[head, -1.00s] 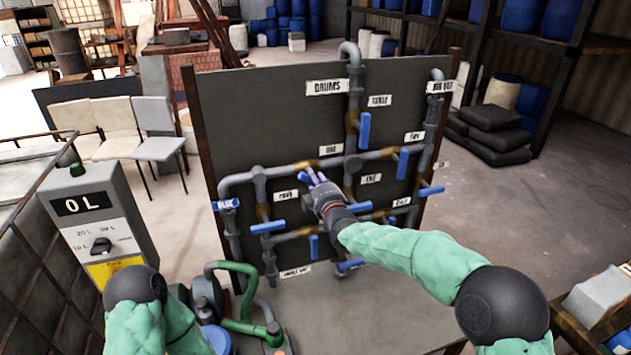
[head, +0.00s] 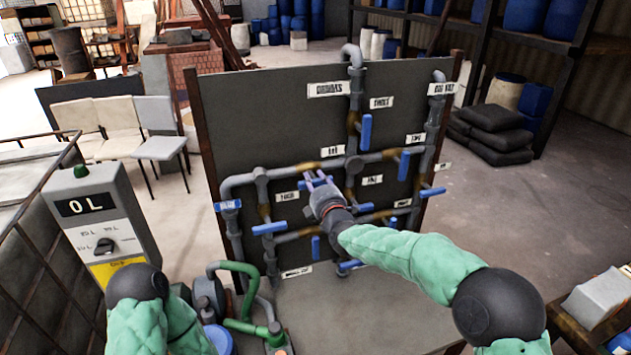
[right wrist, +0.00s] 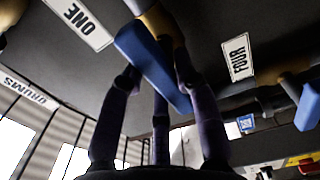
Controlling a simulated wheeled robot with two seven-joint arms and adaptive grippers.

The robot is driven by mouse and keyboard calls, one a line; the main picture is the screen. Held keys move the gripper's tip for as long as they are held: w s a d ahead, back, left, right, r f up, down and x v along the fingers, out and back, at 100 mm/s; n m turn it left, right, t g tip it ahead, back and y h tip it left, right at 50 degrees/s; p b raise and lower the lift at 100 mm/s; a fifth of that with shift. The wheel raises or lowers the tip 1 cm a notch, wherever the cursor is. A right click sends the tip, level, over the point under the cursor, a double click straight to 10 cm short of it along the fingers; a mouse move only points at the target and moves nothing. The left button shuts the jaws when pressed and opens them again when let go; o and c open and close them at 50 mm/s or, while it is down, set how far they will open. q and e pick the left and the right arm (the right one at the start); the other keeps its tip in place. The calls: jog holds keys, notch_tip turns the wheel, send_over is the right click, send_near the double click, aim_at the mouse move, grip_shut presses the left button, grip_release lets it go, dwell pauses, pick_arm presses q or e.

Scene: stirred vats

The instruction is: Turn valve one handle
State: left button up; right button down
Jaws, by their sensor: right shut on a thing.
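The blue valve handle (right wrist: 150,68) by the plate marked ONE (right wrist: 77,18) lies between my right gripper's fingers in the right wrist view. My right gripper (head: 318,181) is shut on this handle, on the front of the dark pipe panel (head: 265,105). In the head view the fingers and hand partly cover the handle, and its blue ends show beside them. The plate for it (head: 333,150) sits just above, too blurred there to read. My left arm comes in at the lower left, and its gripper is out of view.
Other blue handles stand close by: one upper right (head: 366,131), one right (head: 404,164), one lower left (head: 270,228). A FOUR plate (right wrist: 237,57) is beside the gripped valve. A grey control box (head: 100,225) reading 0 L stands left; a green hose (head: 240,268) lies below.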

dwell(0.4)
jog(key=c, duration=0.9)
grip_release()
jog(key=v, duration=1.2)
